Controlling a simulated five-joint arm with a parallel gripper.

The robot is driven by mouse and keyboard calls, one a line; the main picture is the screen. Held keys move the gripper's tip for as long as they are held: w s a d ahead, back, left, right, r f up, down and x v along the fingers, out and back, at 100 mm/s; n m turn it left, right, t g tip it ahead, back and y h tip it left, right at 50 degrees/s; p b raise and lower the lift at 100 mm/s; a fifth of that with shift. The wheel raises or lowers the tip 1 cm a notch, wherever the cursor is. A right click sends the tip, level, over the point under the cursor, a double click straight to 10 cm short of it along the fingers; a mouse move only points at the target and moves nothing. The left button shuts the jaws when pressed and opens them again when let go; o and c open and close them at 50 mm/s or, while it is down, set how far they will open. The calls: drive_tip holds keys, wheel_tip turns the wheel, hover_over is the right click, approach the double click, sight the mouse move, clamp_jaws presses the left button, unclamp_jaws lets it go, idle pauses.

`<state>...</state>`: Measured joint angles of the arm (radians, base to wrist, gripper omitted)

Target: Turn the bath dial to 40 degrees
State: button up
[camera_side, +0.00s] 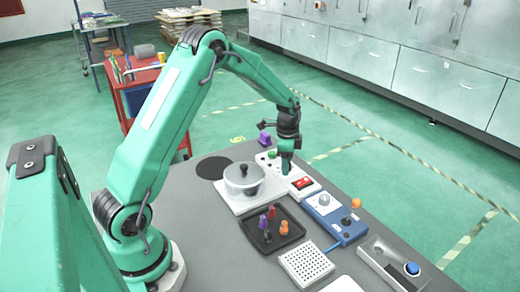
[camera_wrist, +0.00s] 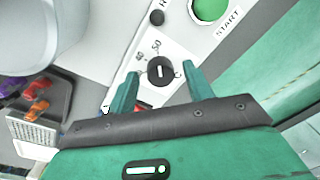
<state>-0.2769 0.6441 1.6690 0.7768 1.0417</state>
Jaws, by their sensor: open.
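The dial is a round black knob (camera_wrist: 160,71) with a short white mark, on a white panel (camera_wrist: 178,50) in the wrist view. Printed numbers curve beside it; 50 is readable, and the smaller one to its left looks like 40. I cannot tell which number the mark points at. My gripper (camera_wrist: 159,66) is open, with one green finger on either side of the knob; I cannot tell whether they touch it. In the side view my gripper (camera_side: 287,168) points down over the white panel (camera_side: 268,162) and hides the dial.
A lidded pot (camera_side: 243,179) stands left of the panel. A dark tray (camera_side: 262,247) with small coloured pieces lies in front. A blue box (camera_side: 335,220) with a knob is to the right. A green START button (camera_wrist: 210,8) and another black knob (camera_wrist: 157,18) lie beyond the dial.

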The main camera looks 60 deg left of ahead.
drive_tip(key=c, duration=1)
drive_tip(key=shift+o, duration=0.2)
drive_tip(key=shift+n, duration=0.4)
drive_tip(key=n, duration=0.4)
drive_tip(key=shift+d, duration=0.1)
drive_tip(key=n, duration=0.5)
drive_tip(key=shift+d+g, duration=0.1)
drive_tip(key=shift+g, duration=0.2)
drive_tip(key=shift+f, duration=0.1)
drive_tip(key=o, duration=1)
drive_tip(key=shift+c, duration=0.2)
